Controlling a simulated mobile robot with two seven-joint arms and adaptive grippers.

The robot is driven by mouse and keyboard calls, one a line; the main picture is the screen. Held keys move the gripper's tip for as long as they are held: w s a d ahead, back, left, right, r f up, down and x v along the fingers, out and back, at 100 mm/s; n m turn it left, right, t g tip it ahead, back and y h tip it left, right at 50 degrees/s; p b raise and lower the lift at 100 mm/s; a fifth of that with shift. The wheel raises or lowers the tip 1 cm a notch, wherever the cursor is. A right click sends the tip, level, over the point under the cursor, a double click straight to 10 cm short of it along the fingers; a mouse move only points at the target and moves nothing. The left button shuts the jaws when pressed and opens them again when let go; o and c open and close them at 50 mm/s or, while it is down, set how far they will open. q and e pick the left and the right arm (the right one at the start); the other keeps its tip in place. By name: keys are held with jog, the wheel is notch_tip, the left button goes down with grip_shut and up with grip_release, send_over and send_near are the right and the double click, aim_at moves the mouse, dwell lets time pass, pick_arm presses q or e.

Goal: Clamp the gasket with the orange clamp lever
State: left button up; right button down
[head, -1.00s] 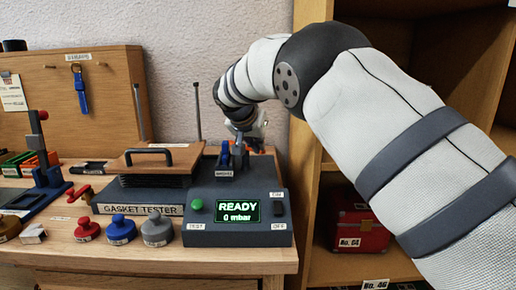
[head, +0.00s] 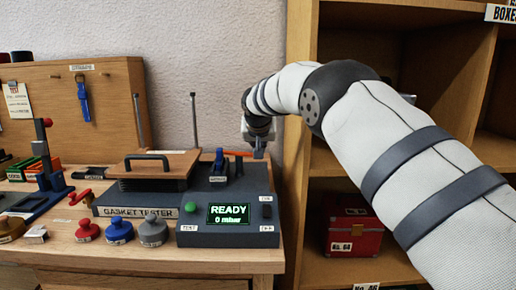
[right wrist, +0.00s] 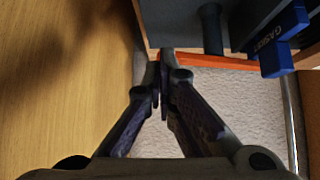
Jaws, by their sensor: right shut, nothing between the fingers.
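The gasket tester (head: 215,235) stands on the bench with its screen reading READY, 0 mbar. The orange clamp lever (head: 238,153) shows as a thin bar at the tester's back right. In the right wrist view the orange lever (right wrist: 205,62) lies just beyond my fingertips. My right gripper (head: 259,150) is at the lever's right end. Its fingers (right wrist: 161,82) are shut and empty; I cannot tell if they touch the lever. A blue lever (head: 220,158) stands upright left of the orange one; its label reads GASKET in the right wrist view (right wrist: 276,42). The gasket itself is not discernible. My left gripper is out of view.
A wooden plate with a black handle (head: 147,158) lies left of the levers. Red, blue and grey knobs (head: 119,229) line the bench front. A wooden shelf (head: 295,130) with a red box (head: 354,232) stands close on the right.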

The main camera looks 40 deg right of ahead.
jog(key=shift+w+d+f, duration=0.1)
jog(key=shift+d, duration=0.4)
dwell(0.5)
